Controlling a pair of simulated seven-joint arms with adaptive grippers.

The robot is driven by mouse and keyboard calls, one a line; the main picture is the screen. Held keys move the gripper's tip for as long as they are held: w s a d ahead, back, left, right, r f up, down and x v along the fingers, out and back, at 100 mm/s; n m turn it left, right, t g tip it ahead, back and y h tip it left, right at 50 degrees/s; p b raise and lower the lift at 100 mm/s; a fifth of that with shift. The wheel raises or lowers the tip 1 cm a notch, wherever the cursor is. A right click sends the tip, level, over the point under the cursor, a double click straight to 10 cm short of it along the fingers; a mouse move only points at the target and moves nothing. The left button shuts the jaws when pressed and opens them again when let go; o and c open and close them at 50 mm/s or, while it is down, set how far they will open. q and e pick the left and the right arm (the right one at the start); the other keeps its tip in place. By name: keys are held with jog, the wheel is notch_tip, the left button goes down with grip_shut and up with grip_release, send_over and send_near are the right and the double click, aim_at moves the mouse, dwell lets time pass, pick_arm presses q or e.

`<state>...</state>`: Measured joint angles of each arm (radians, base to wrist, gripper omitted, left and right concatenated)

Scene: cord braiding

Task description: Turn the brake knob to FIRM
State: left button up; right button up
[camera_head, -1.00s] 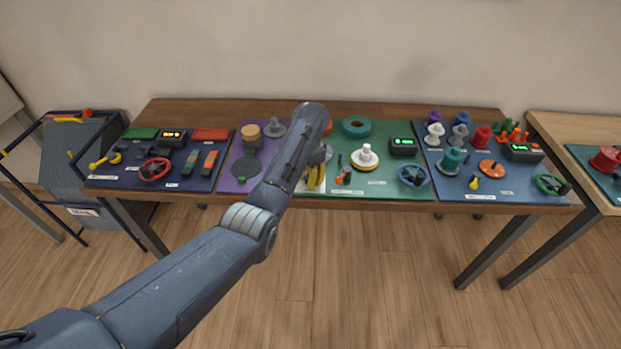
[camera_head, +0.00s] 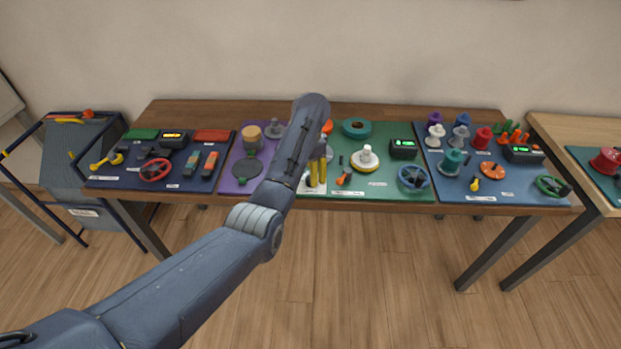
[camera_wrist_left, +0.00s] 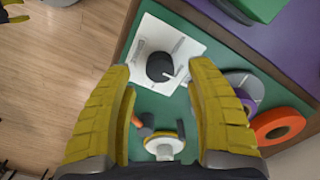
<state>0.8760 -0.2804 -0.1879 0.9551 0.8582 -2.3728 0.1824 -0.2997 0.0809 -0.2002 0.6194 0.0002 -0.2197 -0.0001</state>
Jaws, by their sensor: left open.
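The brake knob (camera_wrist_left: 158,67) is a black round knob with a white pointer mark, seen in the left wrist view. It sits on a white plate (camera_wrist_left: 185,47) with printed marks too small to read. The pointer mark points toward the lower right of that view. My left gripper (camera_wrist_left: 160,68) has its yellow fingers apart, one on each side of the knob in this view; contact cannot be told. In the head view the left gripper (camera_head: 317,184) points down over the green mat's left end, and the knob is hidden there.
An orange ring (camera_wrist_left: 278,126) is close to one finger in the wrist view. A purple mat (camera_head: 232,182) adjoins it.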

pick_arm(q)
jog(key=shift+r, duration=2.15)
jog(key=shift+a, duration=0.1)
